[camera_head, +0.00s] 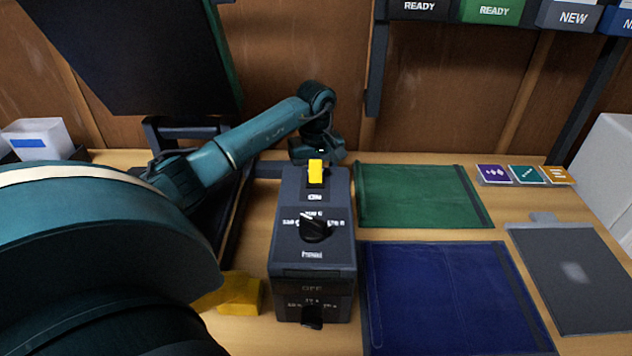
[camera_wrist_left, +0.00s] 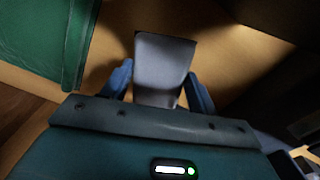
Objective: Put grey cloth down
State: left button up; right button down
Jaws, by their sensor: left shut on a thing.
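My left gripper (camera_head: 318,150) is at the far end of the dark control box, with its fingers hidden in the head view. In the left wrist view its blue fingers (camera_wrist_left: 160,84) are shut on a pale grey flat piece (camera_wrist_left: 163,62), which I take to be the grey cloth. The piece lies between the fingers over the wooden worktop; whether it touches the wood I cannot tell. The head view does not show the held piece. My right gripper is not in view.
The control box (camera_head: 313,255) has black knobs and a yellow switch. A green cloth (camera_head: 418,195), a blue cloth (camera_head: 450,297) and a dark grey panel (camera_head: 572,280) lie to its right. Three small cards (camera_head: 527,174) lie behind. A yellow object (camera_head: 240,295) sits left of the box.

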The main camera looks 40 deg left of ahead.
pick_arm(q)
jog(key=shift+f, duration=0.8)
jog(key=shift+f, duration=0.15)
jog(key=o, duration=0.9)
jog(key=shift+o, duration=0.2)
notch_tip(320, 180, up, 12)
